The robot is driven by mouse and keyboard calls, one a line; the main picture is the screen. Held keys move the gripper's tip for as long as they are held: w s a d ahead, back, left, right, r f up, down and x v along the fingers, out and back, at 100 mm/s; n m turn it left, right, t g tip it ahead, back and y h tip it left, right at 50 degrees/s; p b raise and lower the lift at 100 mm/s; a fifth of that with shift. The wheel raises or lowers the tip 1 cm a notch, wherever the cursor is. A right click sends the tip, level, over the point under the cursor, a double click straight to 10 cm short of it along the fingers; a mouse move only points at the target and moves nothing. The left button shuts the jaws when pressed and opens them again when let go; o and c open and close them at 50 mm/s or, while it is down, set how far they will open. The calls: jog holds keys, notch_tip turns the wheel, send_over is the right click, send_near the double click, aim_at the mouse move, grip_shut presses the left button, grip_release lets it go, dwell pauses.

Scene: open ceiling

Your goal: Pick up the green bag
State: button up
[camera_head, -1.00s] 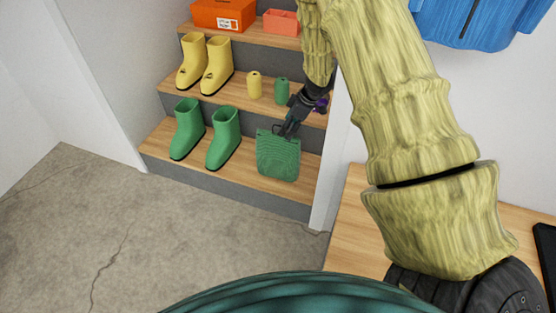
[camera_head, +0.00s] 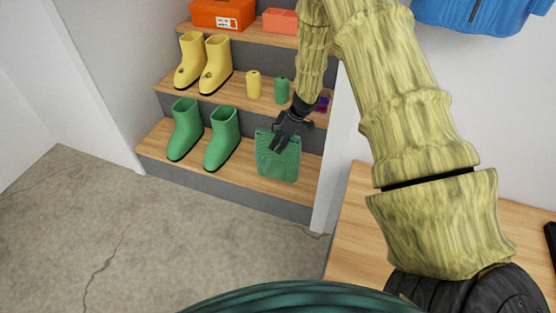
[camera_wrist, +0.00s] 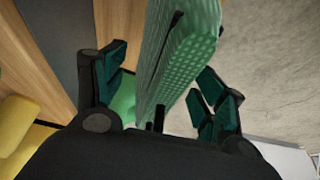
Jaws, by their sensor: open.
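The green bag (camera_head: 277,162) stands upright on the lowest wooden step, to the right of the green boots. In the wrist view the green bag (camera_wrist: 178,55) rises between the two fingers, with a dark strap along it. My gripper (camera_head: 281,144) is at the top of the bag and hides part of its upper edge. In the wrist view my gripper (camera_wrist: 165,95) is open, with one finger on each side of the bag and gaps showing beside it. Whether either finger touches the bag I cannot tell.
Green boots (camera_head: 204,137) stand left of the bag on the same step (camera_head: 230,174). Yellow boots (camera_head: 204,63), a yellow canister (camera_head: 253,86) and a green canister (camera_head: 282,91) stand one step up. A white wall edge (camera_head: 331,170) is close on the right.

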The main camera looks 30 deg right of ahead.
grip_shut()
jog(key=shift+r, duration=0.1)
